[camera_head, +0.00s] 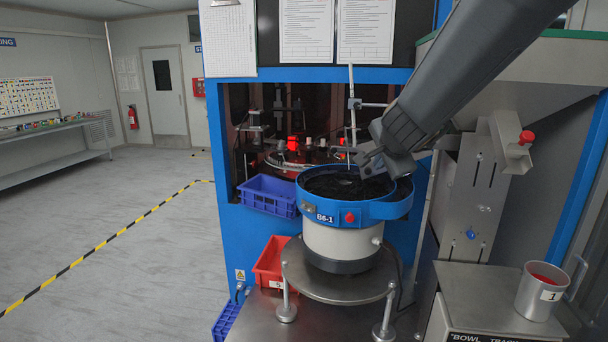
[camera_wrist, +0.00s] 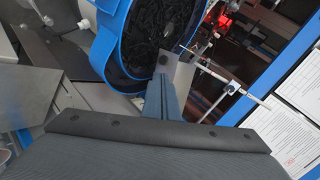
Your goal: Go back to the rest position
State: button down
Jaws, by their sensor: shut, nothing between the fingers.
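My gripper (camera_head: 372,166) hangs at the end of my dark grey arm, over the right part of the blue-rimmed bowl feeder (camera_head: 325,212). In the wrist view my gripper (camera_wrist: 172,62) is shut, with its fingers together and nothing between them. The bowl (camera_wrist: 110,45) lies beyond the fingertips there and holds many small black parts (camera_wrist: 150,30). In the head view my wrist and gripper cover part of the bowl's far right side. I cannot tell the exact height of the fingertips above the parts.
A blue bin (camera_head: 268,196) and a red bin (camera_head: 270,262) sit left of the feeder. A thin upright rod (camera_head: 352,110) stands close behind my gripper. A metal cup (camera_head: 540,291) stands on the steel box (camera_head: 490,290) at right. The floor at left is open.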

jog(key=s+f+n+g+b, duration=0.1)
jog(key=s+f+n+g, duration=0.45)
jog(key=s+f, duration=0.7)
jog(key=s+f+n+g, duration=0.3)
jog(key=s+f+n, duration=0.65)
jog(key=s, duration=0.65)
notch_tip(320, 180, down, 12)
jog(key=w+g+b, duration=0.1)
jog(key=b, duration=0.9)
jog(key=shift+w+m+y, duration=0.15)
jog(key=shift+m+y, duration=0.25)
